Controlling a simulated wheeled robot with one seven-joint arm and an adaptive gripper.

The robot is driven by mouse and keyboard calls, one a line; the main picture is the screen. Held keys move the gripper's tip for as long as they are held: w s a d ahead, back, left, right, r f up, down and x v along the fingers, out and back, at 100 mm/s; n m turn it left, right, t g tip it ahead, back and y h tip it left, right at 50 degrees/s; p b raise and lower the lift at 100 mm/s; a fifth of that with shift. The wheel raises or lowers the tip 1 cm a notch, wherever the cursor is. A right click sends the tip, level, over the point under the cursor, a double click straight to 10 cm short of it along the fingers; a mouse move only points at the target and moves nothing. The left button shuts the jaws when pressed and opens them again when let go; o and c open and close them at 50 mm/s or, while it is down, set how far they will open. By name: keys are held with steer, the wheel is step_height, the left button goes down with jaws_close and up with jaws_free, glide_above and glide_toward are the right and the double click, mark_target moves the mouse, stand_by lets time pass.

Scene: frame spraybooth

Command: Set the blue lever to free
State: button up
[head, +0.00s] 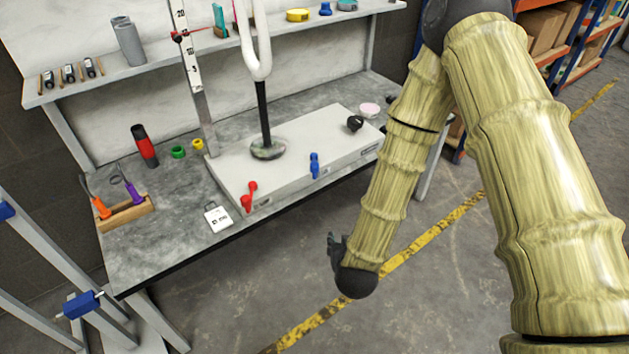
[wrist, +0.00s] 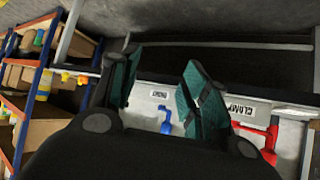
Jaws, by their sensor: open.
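The blue lever (head: 314,165) is on the front face of a grey box-shaped base (head: 222,163) on the workbench. It stands roughly upright in the head view. In the wrist view the blue lever (wrist: 166,121) shows between my gripper's fingers, beyond them, next to a small label. My gripper (head: 335,245) is in front of the bench, to the right of and below the lever in the head view, apart from it. In the wrist view my gripper (wrist: 158,85) has its two dark green fingers spread, with nothing held. A red lever (head: 248,196) sits at the base's left end; it also shows in the wrist view (wrist: 268,145).
A white card (head: 217,218), a tool holder (head: 127,213) and a red-black cylinder (head: 145,146) are left. Floor before the bench is clear.

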steer(key=w+a+r+t+h+b, duration=0.1)
steer(key=w+a+r+t+b, duration=0.3)
steer(key=w+b, duration=0.35)
steer(key=m+t+h+b, duration=0.2)
steer(key=t+b, duration=0.1)
steer(key=b, duration=0.4)
glide_toward(314, 168)
steer(key=w+b, duration=0.1)
steer(key=w, duration=0.2)
steer(key=w+d, duration=0.1)
steer(key=w, duration=0.3)
steer(key=w+b, duration=0.1)
steer(key=w, duration=0.3)
steer(key=shift+w+d+f+b, duration=0.15)
steer(key=shift+d+b, duration=0.15)
steer(key=shift+d, duration=0.05)
steer(key=shift+c, duration=0.3)
jaws_close()
